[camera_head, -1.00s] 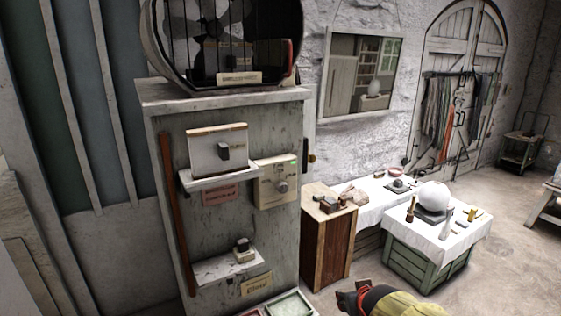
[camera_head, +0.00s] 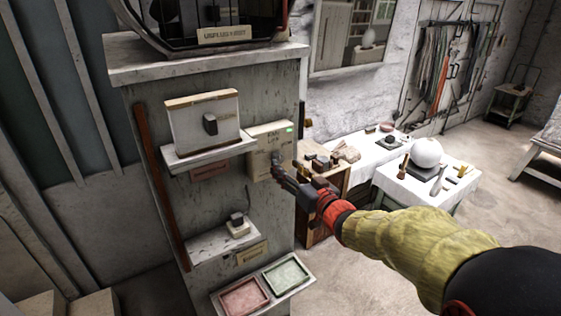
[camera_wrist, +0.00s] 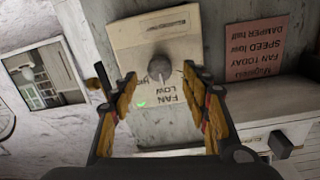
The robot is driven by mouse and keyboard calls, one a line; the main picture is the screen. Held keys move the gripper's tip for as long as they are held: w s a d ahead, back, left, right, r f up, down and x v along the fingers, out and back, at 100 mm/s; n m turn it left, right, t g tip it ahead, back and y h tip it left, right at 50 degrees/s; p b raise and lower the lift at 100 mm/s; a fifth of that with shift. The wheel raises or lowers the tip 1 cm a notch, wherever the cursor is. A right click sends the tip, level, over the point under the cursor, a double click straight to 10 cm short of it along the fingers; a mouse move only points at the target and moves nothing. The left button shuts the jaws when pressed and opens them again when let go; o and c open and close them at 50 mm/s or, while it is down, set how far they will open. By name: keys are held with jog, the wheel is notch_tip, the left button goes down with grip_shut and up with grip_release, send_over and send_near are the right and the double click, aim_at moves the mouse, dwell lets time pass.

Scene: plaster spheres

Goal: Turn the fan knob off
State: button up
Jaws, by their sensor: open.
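The fan control box (camera_head: 270,146) is a cream panel on the front of the grey cabinet, with a small green light lit near its top right. In the wrist view the box (camera_wrist: 158,33) appears upside down, with a round grey knob (camera_wrist: 160,68) and the words FAN, LOW and HI around it. My gripper (camera_head: 277,165) is in front of the box, its tips close to the knob. In the wrist view my gripper (camera_wrist: 164,88) is open, with its two fingers on either side of the knob. I cannot tell whether they touch it. In the head view the tips largely hide the knob.
A caged fan (camera_head: 190,22) stands on the cabinet top. Below are a lower shelf (camera_head: 222,243) and a tray (camera_head: 262,287). Tables stand at the right.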

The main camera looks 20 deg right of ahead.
aim_at(280, 160)
jog(key=shift+x, duration=2.2)
jog(key=c, duration=1.2)
jog(key=shift+o, duration=0.2)
